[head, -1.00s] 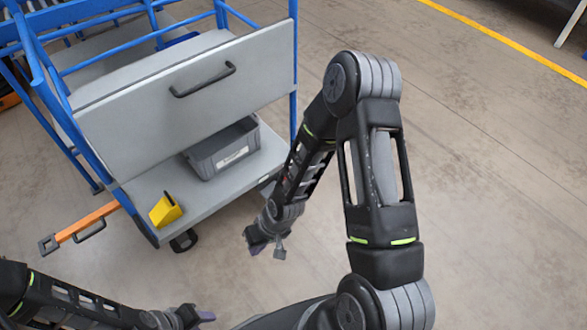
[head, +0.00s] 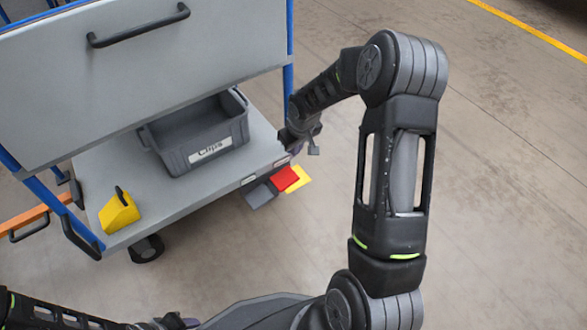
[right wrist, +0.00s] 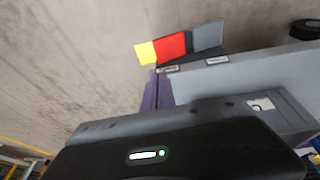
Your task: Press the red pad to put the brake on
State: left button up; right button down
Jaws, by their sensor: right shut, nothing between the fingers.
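The red pad (head: 284,178) sticks out low at the cart's near right corner, between a grey pad (head: 261,195) and a yellow piece (head: 301,181). In the right wrist view the red pad (right wrist: 172,45) lies past the fingertips, with yellow to its left and grey to its right. My right gripper (head: 303,146) is shut and empty, just above and beyond the red pad in the head view; its purple fingers (right wrist: 157,91) show apart from the pad. My left gripper (head: 176,321) is at the bottom edge, mostly cut off, its jaws unclear.
The blue-framed cart has a grey deck (head: 165,205) carrying a grey bin (head: 200,135) labelled Clips and a yellow wedge (head: 119,211). A grey panel with a black handle (head: 138,27) stands above. Floor to the right is clear.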

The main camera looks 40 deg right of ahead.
dwell(0.3)
jog(key=b, duration=0.7)
send_near(294, 172)
jog(key=x, duration=0.5)
jog(key=shift+w+a+f, duration=0.15)
jog(key=shift+a+f, duration=0.05)
jog(key=shift+d+f, duration=0.15)
jog(key=shift+f, duration=0.25)
